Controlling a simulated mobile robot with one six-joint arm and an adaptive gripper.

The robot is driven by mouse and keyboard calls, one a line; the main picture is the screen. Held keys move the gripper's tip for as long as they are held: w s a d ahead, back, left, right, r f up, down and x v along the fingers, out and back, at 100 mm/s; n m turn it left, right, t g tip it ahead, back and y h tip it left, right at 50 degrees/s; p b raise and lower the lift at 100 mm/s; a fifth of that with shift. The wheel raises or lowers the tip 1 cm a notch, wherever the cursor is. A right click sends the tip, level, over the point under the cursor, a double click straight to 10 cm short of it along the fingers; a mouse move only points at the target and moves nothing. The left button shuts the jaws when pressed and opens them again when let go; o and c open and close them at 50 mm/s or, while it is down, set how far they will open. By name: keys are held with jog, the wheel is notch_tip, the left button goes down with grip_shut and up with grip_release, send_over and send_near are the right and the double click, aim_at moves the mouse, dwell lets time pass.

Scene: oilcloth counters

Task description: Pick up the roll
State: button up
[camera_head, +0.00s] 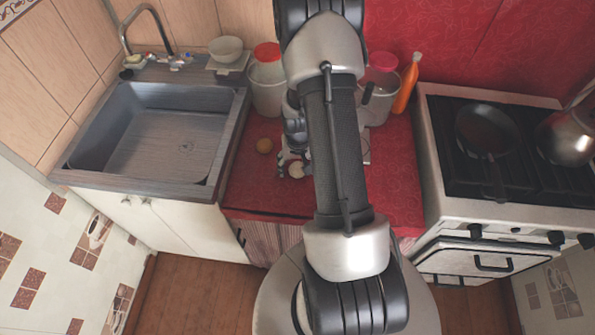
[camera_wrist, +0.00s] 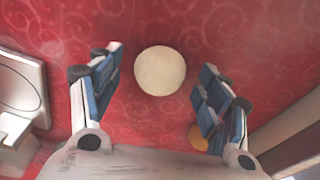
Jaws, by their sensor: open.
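A pale, round, cream-coloured thing (camera_wrist: 160,71), which looks like the roll, lies on the red patterned counter. In the wrist view it sits between my gripper's (camera_wrist: 162,62) two spread blue-and-grey fingers, with a gap on each side. In the head view the roll (camera_head: 296,170) shows just by my gripper (camera_head: 291,163), near the counter's front. My gripper is open and empty, pointing down; its height over the counter is hard to tell. My arm hides part of the gripper and counter in the head view.
White containers with red tops (camera_head: 267,82) and an orange bottle (camera_head: 407,84) stand behind. The sink (camera_head: 150,140) is left; the stove with a pan (camera_head: 487,130) is right. A pale, square-edged object (camera_wrist: 20,85) lies beside my gripper.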

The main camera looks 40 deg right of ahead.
jog(key=shift+f, duration=0.2)
jog(key=c, duration=1.1)
